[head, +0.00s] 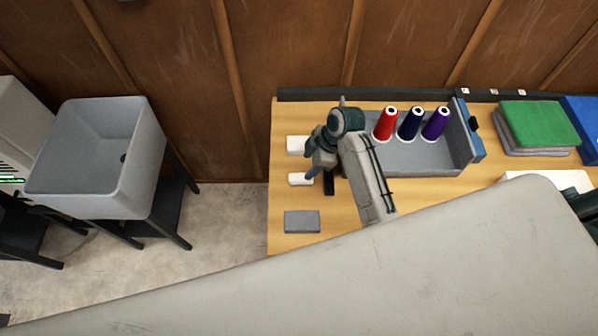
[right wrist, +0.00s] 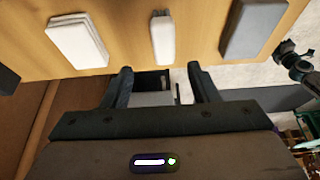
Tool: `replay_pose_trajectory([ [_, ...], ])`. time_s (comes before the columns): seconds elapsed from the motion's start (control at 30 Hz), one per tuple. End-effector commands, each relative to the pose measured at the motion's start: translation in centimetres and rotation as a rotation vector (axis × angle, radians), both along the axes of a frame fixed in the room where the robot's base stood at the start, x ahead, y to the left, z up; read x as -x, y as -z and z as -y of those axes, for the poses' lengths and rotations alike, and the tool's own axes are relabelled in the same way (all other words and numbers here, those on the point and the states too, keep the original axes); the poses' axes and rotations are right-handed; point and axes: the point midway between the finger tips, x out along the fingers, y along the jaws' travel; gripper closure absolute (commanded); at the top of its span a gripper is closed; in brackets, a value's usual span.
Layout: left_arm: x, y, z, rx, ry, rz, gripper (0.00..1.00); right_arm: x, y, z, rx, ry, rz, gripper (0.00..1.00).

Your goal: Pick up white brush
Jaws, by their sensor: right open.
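The white brush (head: 300,179) lies near the left edge of the wooden table in the head view. In the right wrist view the brush (right wrist: 163,40) lies between a white block (right wrist: 77,40) and a grey block (right wrist: 253,28). My right gripper (head: 309,165) is by the brush's right end in the head view. In the right wrist view my right gripper (right wrist: 160,74) is open, its two fingers apart with nothing between them, and the brush lies beyond the fingertips, roughly in line with the gap. My left gripper is not in view.
A grey tray (head: 430,158) with red, dark blue and purple thread spools stands behind my right arm. Folded green and grey cloths (head: 538,127) lie at the right. A grey sink (head: 95,155) stands left of the table, with floor between.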

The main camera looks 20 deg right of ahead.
Motion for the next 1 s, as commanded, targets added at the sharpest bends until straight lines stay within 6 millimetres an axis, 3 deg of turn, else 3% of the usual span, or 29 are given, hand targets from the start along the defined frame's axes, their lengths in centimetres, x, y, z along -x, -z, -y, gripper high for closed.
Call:
replay_pose_trajectory([
  [0.3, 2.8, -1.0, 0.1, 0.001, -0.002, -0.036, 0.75, -0.2, 3.2, -1.2, 0.002, 0.002, -0.003, 0.45],
  [0.67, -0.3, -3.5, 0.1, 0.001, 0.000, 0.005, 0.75, -0.4, 7.0, -2.4, 0.000, 0.004, -0.003, 0.45],
  [1.0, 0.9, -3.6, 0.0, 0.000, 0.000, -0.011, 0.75, -0.6, 8.2, -2.7, 0.002, 0.004, 0.000, 0.45],
])
